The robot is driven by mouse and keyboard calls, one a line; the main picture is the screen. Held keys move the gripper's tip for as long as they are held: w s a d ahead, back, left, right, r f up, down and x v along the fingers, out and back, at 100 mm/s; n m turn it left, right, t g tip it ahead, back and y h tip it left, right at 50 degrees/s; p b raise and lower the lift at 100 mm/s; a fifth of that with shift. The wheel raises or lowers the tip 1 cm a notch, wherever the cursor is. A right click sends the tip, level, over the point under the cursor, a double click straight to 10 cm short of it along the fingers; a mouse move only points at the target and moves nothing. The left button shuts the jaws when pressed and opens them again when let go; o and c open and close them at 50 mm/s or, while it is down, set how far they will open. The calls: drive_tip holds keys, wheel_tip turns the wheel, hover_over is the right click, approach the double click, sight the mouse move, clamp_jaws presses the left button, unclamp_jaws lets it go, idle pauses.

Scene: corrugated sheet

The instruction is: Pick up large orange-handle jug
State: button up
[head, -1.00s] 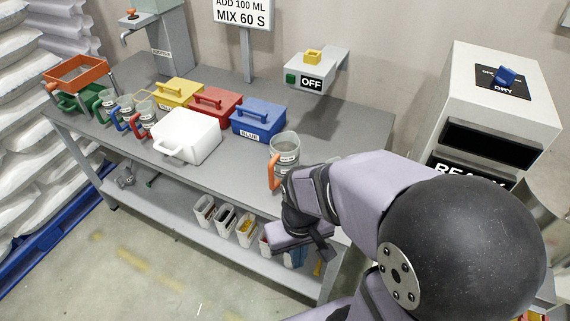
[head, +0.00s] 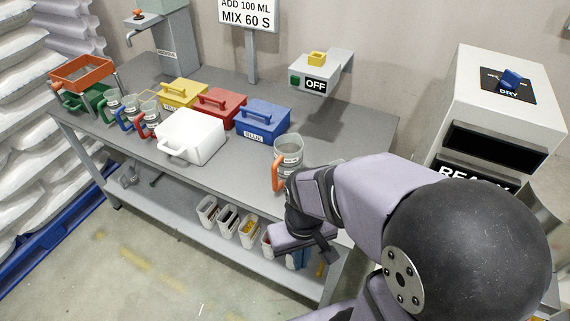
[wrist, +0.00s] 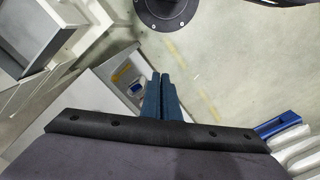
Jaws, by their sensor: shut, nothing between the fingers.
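The large jug with the orange handle (head: 289,158) stands upright on the grey bench, right of the blue box, in the head view. It is clear, with a white label, and its orange handle (head: 277,175) faces left and toward me. My arm hides part of its lower right side. My gripper's fingers (wrist: 160,98) show in the wrist view, shut and empty. The jug is not visible in the wrist view.
A white tub (head: 193,136) and the blue (head: 262,122), red (head: 222,106) and yellow (head: 182,95) lidded boxes stand left of the jug. Smaller jugs (head: 148,119) stand farther left. A grey switch box (head: 318,70) is behind. A dryer-like machine (head: 500,120) stands right.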

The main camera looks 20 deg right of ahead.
drive_tip(key=o, duration=0.4)
drive_tip(key=w+d+f+n+t+h+b, duration=0.1)
drive_tip(key=w+d+t, duration=0.3)
drive_tip(key=w, duration=0.5)
drive_tip(key=w+d+f+n+t, duration=0.1)
drive_tip(key=w+d+t, duration=0.2)
drive_tip(key=w+d, duration=0.45)
drive_tip(key=w+a+r+n+t+y+b, duration=0.1)
drive_tip(key=w+a+n+t+y, duration=0.3)
drive_tip(key=y, duration=0.4)
drive_tip(key=shift+w+a+r+t+b, duration=0.3)
drive_tip(key=shift+w+a+r, duration=0.05)
drive_tip(key=shift+w+a, duration=0.35)
